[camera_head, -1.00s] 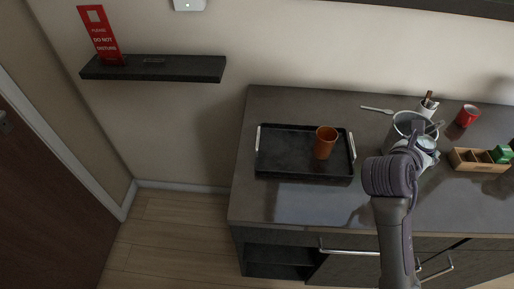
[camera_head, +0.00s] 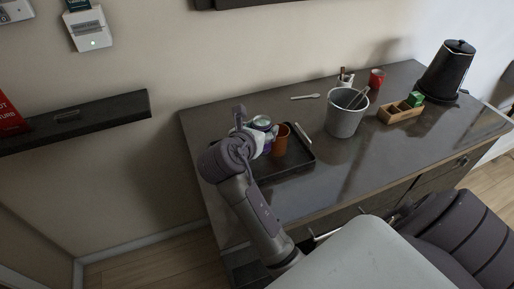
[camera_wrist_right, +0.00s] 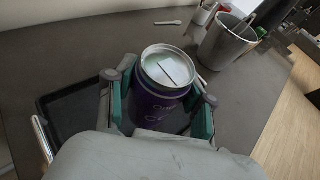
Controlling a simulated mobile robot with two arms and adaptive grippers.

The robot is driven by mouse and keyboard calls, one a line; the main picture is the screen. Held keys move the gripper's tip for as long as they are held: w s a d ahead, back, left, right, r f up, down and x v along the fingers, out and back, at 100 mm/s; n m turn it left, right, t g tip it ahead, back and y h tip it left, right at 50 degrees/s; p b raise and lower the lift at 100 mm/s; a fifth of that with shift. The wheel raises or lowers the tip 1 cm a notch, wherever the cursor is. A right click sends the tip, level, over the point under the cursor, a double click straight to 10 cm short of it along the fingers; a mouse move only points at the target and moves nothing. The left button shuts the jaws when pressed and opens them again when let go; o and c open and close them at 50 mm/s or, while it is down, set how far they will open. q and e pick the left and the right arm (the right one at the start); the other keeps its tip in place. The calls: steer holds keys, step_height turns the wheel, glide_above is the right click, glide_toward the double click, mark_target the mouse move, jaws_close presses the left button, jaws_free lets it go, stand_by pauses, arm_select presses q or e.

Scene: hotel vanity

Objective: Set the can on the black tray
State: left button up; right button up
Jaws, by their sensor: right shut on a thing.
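The can is purple with a silver top. It shows in the right wrist view (camera_wrist_right: 163,88) upright between the fingers of my right gripper (camera_wrist_right: 159,95), which is shut on it. My left gripper is not in view.
A wall shelf (camera_head: 75,121) is at left.

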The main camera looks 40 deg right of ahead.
steer(key=shift+f, duration=0.95)
step_height(320, 180, down, 4)
steer(key=shift+r, duration=0.15)
steer(key=o, duration=1.3)
